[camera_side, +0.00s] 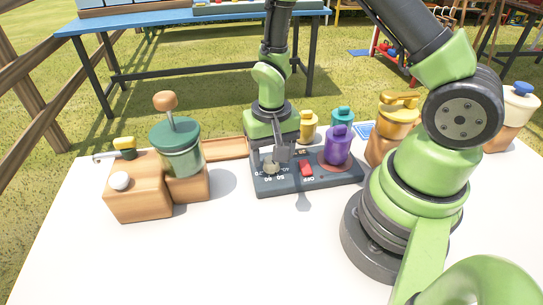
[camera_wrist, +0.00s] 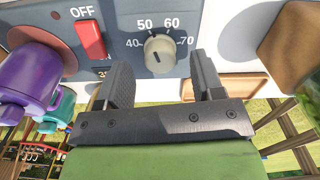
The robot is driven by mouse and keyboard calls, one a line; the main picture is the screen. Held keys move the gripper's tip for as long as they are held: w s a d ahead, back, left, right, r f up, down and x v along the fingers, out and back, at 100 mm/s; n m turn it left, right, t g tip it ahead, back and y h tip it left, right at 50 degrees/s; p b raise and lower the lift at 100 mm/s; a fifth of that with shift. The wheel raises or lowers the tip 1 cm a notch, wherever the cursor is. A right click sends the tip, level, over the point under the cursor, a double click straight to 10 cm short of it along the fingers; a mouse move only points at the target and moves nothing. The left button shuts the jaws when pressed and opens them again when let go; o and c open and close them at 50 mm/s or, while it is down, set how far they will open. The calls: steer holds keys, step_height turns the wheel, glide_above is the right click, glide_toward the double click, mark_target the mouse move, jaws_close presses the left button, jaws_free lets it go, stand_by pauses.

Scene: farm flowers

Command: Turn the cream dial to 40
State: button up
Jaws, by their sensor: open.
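The cream dial (camera_wrist: 159,53) sits on a grey-blue panel (camera_wrist: 110,15) in the wrist view, with the numbers 40, 50, 60 and 70 around it. A small dark mark shows on its face; I cannot tell surely which number it points to. In the side view the dial (camera_side: 270,168) is at the panel's left end, partly hidden by my gripper. My gripper (camera_wrist: 162,82) is open and empty. Its fingers lie to either side of the dial in the wrist picture, with the dial beyond the tips. Contact does not show. In the side view my gripper (camera_side: 272,154) points down over the dial.
A red switch (camera_side: 306,169) marked OFF is right of the dial. A purple bottle (camera_side: 338,147) stands on the panel's right end. Yellow (camera_side: 307,127) and teal (camera_side: 342,119) bottles stand behind. A green-lidded jar (camera_side: 177,149) on wood is left. The front of the white table is clear.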

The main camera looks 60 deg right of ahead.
steer(key=shift+f, duration=0.8)
steer(key=shift+c, duration=0.3)
steer(key=c, duration=0.9)
steer(key=shift+o, duration=0.2)
steer(key=shift+n, duration=0.3)
steer(key=n, duration=1.1)
steer(key=o, duration=0.9)
